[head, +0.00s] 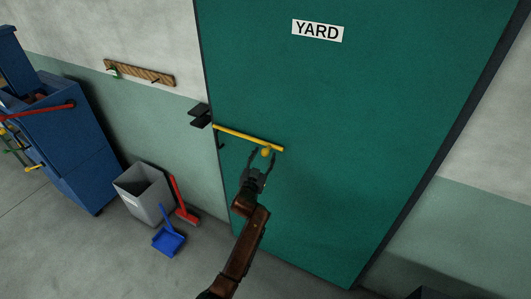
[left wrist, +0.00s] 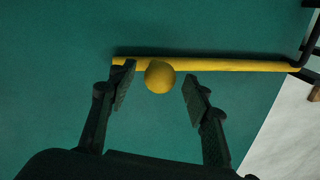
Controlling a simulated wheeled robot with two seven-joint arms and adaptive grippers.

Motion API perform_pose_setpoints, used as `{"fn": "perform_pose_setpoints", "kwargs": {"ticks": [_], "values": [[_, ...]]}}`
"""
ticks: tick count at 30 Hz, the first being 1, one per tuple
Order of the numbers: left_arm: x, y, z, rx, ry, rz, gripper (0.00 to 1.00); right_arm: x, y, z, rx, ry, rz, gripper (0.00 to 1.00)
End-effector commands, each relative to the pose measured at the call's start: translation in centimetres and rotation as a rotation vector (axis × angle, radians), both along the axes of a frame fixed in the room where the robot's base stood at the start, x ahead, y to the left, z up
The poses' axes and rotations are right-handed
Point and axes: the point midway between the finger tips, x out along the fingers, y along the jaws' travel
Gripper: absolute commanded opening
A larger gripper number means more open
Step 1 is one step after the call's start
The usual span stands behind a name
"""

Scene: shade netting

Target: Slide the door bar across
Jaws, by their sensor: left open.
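The yellow door bar (head: 235,132) lies across the left part of the green door (head: 330,110), tilted slightly down to the right in the head view. A round yellow knob (left wrist: 159,76) sticks out near one end of it. The bar's other end reaches a dark bracket (head: 200,115) at the door's left edge; this end is at right in the left wrist view (left wrist: 290,67). My left gripper (head: 264,157) is open at the knob, which appears between its two fingers in the left wrist view. No finger visibly grips it. My right gripper is out of view.
A grey bin (head: 146,195), a red brush (head: 184,205) and a blue dustpan (head: 169,241) stand left of the door. A blue cabinet (head: 75,150) is further left. A peg rail (head: 140,73) is on the wall. The door's right side is clear.

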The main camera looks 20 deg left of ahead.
Motion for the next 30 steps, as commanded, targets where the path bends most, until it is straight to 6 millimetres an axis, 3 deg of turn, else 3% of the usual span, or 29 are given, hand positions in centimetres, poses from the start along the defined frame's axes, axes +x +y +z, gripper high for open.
{"fn": "perform_pose_setpoints", "kwargs": {"ticks": [6, 17, 30], "values": [[2.3, -0.1, 0.0, 0.001, 0.000, -0.001, 0.45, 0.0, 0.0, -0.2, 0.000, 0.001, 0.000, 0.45], [2.7, 0.0, 0.0, 0.000, 0.000, -0.001, 0.45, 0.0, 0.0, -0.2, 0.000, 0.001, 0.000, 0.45], [2.6, 0.0, 0.0, 0.000, 0.000, -0.001, 0.14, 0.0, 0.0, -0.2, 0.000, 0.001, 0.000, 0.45]]}}
